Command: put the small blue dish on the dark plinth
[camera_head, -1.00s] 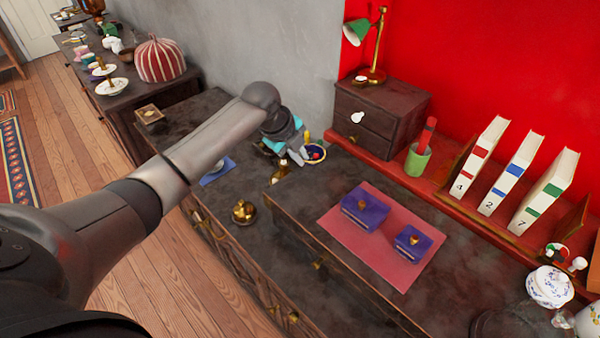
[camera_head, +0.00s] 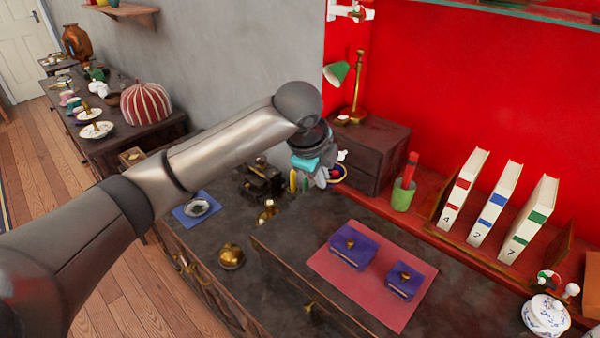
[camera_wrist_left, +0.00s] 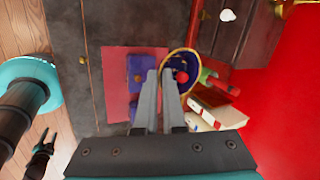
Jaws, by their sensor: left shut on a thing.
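My left gripper (camera_head: 322,181) is shut on the rim of the small blue dish (camera_head: 338,174), in front of the dark drawer box. The gripper hides part of the dish. In the left wrist view the dish (camera_wrist_left: 181,62), with a yellow-and-blue rim, is at the fingertips, and something red shows within its outline. A dark stepped block (camera_head: 262,180) stands on the cabinet left of the gripper; I cannot tell whether it is the dark plinth. A dark claw of my right arm (camera_wrist_left: 45,152) shows small at lower left in the wrist view; its opening is unclear.
Two purple boxes (camera_head: 352,247) (camera_head: 405,281) lie on a pink mat (camera_head: 335,273). A green cup (camera_head: 402,196), numbered books (camera_head: 463,190) and a drawer box (camera_head: 370,150) stand behind. A brass dome (camera_head: 231,257) and a blue mat (camera_head: 181,214) are at left.

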